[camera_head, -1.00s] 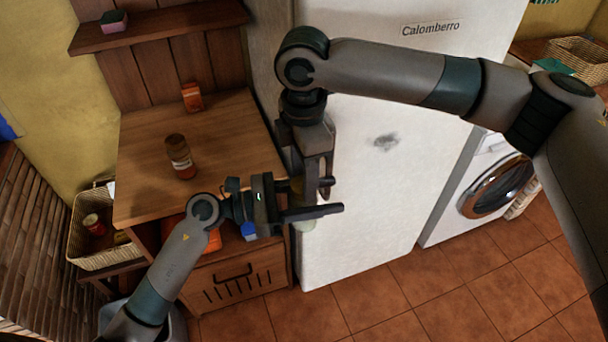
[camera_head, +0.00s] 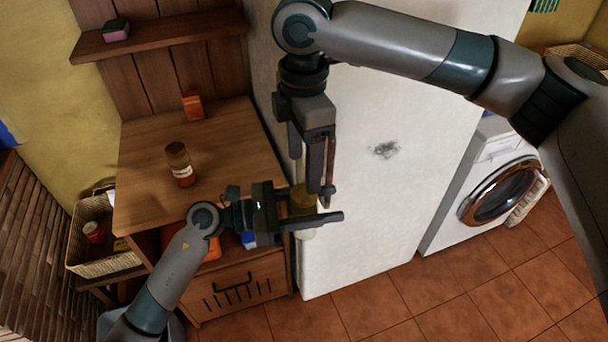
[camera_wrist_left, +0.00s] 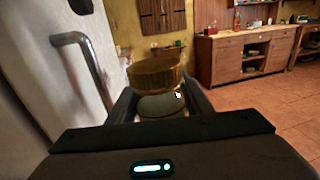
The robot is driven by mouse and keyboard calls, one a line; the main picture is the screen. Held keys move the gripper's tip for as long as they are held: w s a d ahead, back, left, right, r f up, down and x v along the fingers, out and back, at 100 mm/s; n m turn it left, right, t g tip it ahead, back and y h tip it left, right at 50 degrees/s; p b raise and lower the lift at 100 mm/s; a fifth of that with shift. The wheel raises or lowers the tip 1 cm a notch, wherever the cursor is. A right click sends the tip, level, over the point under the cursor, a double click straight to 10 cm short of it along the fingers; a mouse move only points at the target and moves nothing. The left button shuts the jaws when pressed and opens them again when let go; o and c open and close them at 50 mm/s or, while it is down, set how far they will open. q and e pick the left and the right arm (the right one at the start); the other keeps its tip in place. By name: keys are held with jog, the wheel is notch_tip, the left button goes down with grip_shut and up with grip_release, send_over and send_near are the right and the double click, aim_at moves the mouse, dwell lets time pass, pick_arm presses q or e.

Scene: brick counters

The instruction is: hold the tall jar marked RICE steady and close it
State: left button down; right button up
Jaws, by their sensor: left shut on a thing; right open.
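The tall jar has a yellow-gold lid or top (camera_head: 302,198) and a pale lower part (camera_head: 305,233) in the head view. My left gripper (camera_head: 308,222) is shut on the jar and holds it in the air in front of the white fridge. In the left wrist view the gold top (camera_wrist_left: 157,76) looks tilted over a pale part (camera_wrist_left: 160,105) between my left fingers. I cannot tell whether it is seated, and no RICE marking is readable. My right gripper (camera_head: 312,175) is open, pointing down just above the jar; contact is unclear.
A wicker basket (camera_head: 97,262) stands at lower left. The fridge (camera_head: 375,210) is close behind the jar. Tiled floor (camera_head: 430,310) is clear at lower right.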

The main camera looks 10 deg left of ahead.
jog(key=shift+r, duration=2.8)
